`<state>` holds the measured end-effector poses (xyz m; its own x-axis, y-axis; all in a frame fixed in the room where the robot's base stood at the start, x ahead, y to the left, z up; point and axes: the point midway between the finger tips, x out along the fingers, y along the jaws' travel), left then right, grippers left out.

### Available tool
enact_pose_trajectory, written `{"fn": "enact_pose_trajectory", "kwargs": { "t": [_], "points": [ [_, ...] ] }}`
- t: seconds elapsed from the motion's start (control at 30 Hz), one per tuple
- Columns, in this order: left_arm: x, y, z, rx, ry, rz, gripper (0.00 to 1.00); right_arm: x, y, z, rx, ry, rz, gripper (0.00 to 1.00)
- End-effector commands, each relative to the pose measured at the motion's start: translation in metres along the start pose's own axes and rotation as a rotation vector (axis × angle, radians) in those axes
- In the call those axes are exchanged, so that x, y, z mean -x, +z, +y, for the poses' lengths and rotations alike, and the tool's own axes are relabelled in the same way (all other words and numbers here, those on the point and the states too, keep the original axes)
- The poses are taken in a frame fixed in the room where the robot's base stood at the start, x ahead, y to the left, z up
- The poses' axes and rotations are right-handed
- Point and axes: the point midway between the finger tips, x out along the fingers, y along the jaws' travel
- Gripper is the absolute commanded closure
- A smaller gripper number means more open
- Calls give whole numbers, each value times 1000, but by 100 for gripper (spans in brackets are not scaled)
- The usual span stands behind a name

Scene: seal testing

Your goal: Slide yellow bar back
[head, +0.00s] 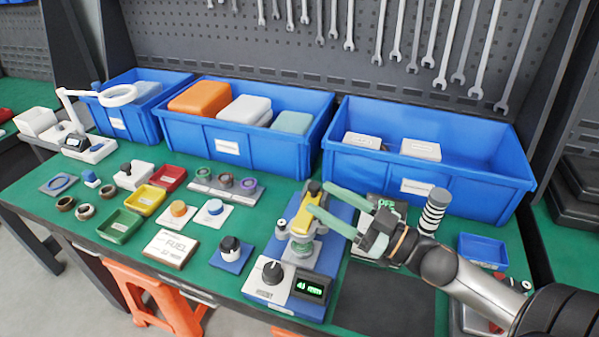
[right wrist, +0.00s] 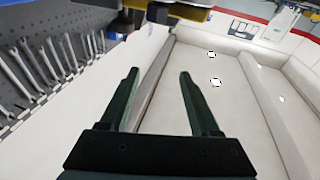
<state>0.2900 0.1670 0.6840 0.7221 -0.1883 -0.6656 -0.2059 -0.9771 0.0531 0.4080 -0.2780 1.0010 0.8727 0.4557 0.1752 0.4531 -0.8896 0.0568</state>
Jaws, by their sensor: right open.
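The yellow bar (head: 301,218) sits on top of the blue seal-testing device (head: 337,232), above a clear and metal clamp part. A yellow edge of it also shows at the top of the right wrist view (right wrist: 188,12). My right gripper (head: 318,198) is open, with its green fingertips close to the right side of the bar's upper part. I cannot tell whether a finger touches it. In the right wrist view the open fingers (right wrist: 160,73) have nothing between them. My left gripper is not in view.
A knob and a lit green display (head: 311,288) are at the device's front. A striped black-and-white cylinder (head: 433,211) stands behind my right arm. Blue bins (head: 430,187) line the back. Small trays and parts, including a FUEL plate (head: 170,248), lie left of the device.

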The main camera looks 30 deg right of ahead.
Motion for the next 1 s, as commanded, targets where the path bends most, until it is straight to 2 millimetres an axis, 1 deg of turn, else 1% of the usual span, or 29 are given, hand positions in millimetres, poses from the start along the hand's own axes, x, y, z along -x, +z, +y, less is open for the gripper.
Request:
{"fn": "enact_pose_trajectory", "kwargs": {
  "t": [0.03, 0.13, 0.23, 0.33, 0.47, 1.0],
  "points": [
    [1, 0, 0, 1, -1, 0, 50, 12, 8, 10, -13, 47, -55, 37],
    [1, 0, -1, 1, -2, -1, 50, 28, 19, 25, -30, 116, -128, 37],
    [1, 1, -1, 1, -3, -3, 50, 37, 25, 33, -40, 151, -169, 37],
    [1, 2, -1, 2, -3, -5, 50, 38, 27, 36, -42, 163, -182, 37],
    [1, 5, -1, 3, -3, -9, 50, 30, 28, 37, -42, 163, -179, 37],
    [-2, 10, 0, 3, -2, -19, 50, -34, 39, 47, -40, 161, -177, 37]
  ]
}}
